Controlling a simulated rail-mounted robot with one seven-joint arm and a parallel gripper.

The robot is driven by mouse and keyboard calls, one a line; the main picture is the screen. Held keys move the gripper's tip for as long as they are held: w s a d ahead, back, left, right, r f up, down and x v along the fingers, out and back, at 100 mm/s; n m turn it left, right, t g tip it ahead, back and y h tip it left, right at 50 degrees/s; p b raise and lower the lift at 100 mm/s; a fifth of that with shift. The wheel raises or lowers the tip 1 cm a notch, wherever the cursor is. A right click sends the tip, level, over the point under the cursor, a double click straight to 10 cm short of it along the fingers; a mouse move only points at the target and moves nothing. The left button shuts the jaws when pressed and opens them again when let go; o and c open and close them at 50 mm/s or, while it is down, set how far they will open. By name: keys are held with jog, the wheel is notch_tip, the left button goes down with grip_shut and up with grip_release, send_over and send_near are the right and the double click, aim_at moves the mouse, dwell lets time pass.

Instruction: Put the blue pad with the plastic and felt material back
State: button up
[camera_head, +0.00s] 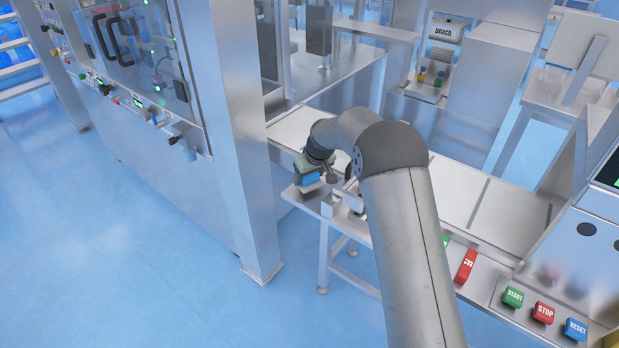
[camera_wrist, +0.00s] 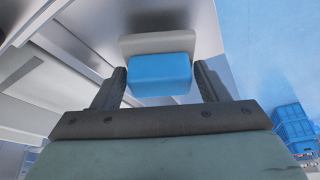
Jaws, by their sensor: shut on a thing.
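The blue pad (camera_wrist: 160,72) sits between the two fingers of my gripper (camera_wrist: 163,84) in the wrist view, with a grey-beige layer along its far side. My gripper is shut on it. In the head view the blue pad (camera_head: 309,179) shows at the end of my arm, near the left end of the conveyor table, with a pale layer beneath it. I cannot tell whether the pad touches the table edge below. My arm hides part of the conveyor behind it.
A conveyor (camera_head: 460,190) runs along the table to the right. A red switch (camera_head: 466,266) and the start, stop and reset buttons (camera_head: 543,312) line its front. A metal machine post (camera_head: 235,140) stands close left of my gripper. Blue crates (camera_wrist: 293,125) show at right in the wrist view.

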jog(key=shift+f, duration=0.7)
jog(key=shift+f, duration=0.15)
jog(key=o, duration=0.9)
jog(key=shift+o, duration=0.2)
